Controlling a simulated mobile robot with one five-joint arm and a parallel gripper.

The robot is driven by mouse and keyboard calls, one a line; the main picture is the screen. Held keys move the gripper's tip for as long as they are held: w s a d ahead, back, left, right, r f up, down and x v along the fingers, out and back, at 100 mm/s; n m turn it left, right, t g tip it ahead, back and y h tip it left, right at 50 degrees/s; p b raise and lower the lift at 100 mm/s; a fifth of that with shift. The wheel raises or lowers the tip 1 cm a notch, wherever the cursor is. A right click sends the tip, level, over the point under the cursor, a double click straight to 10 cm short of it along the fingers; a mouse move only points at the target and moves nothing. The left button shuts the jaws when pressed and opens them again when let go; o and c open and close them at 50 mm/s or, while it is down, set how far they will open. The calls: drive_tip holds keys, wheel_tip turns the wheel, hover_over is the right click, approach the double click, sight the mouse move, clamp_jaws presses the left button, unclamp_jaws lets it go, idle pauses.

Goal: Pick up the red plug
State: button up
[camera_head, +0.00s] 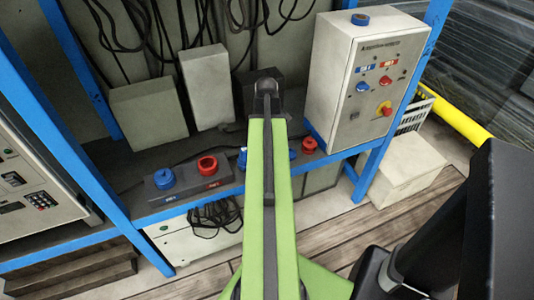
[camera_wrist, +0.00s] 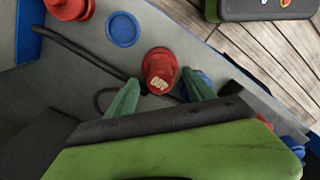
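A red plug (camera_wrist: 160,65) with white lettering lies on the grey shelf in the wrist view. My gripper (camera_wrist: 160,77) is open, its two green fingertips apart on either side of the plug's lower part. I cannot tell whether the fingers touch it. In the head view my green arm covers the gripper and the middle of the shelf. A red piece (camera_head: 309,145) shows there right of the arm, and a red ring-shaped piece (camera_head: 207,165) sits on a grey box to the left. I cannot tell which of these, if either, is the plug between my fingers.
A blue ring (camera_wrist: 123,28) and another red piece (camera_wrist: 68,8) lie near the plug. A blue piece (camera_wrist: 203,84) is partly hidden behind the right finger. Dark cable runs across the shelf. A control box (camera_head: 365,80) stands right of the arm, and blue posts (camera_head: 403,100) frame the shelf.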

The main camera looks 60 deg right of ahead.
clamp_jaws()
drive_tip(key=shift+r, duration=0.15)
idle(0.4)
wheel_tip(320, 180, up, 4)
drive_tip(key=p, duration=0.4)
drive_tip(key=shift+r+p, duration=0.15)
drive_tip(key=shift+p, duration=0.15)
drive_tip(key=s+r+p, duration=0.6)
drive_tip(key=s, duration=0.5)
drive_tip(key=shift+s+d+r, duration=0.25)
drive_tip(key=shift+s+d, duration=0.1)
drive_tip(key=shift+d, duration=0.1)
